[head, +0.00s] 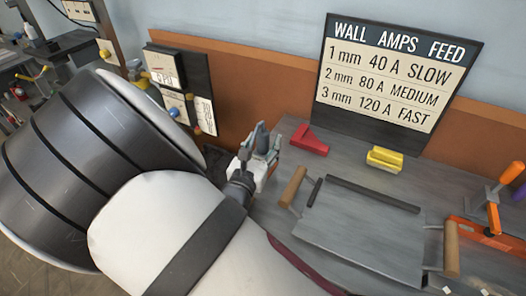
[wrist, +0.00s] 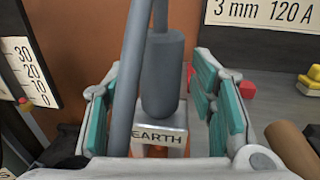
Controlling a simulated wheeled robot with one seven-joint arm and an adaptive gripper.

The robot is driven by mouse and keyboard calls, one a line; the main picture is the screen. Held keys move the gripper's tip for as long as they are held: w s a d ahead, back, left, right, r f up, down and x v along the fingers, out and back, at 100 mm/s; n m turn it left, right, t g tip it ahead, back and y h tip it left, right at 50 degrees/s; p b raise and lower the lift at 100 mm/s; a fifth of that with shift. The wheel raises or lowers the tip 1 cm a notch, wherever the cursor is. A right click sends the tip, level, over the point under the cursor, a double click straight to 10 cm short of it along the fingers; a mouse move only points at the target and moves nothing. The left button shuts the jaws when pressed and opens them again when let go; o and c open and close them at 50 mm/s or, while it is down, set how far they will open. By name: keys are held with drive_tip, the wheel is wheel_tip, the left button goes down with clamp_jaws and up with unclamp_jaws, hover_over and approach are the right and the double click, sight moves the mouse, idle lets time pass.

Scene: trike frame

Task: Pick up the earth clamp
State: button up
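The earth clamp (wrist: 163,75) is grey, with a thick upright handle and a long slanting grey bar beside it in the wrist view. It stands at a pale block (wrist: 158,136) labelled EARTH. My gripper (wrist: 160,108) is open, with its teal-padded fingers on either side of the clamp and gaps showing between pads and handle. In the head view the clamp (head: 262,137) is a small grey shape at my gripper (head: 257,160), at the left end of the bench. The clamp's lower part is hidden in the head view.
A red block (head: 310,140) and a yellow block (head: 385,159) lie on the grey bench. A metal plate (head: 365,235) with wooden handles takes up the bench front. A sign (head: 395,75) stands behind. A dial panel (head: 165,70) is at left; an orange clamp (head: 505,180) at right.

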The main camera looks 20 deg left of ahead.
clamp_jaws()
drive_tip(key=shift+r, duration=0.1)
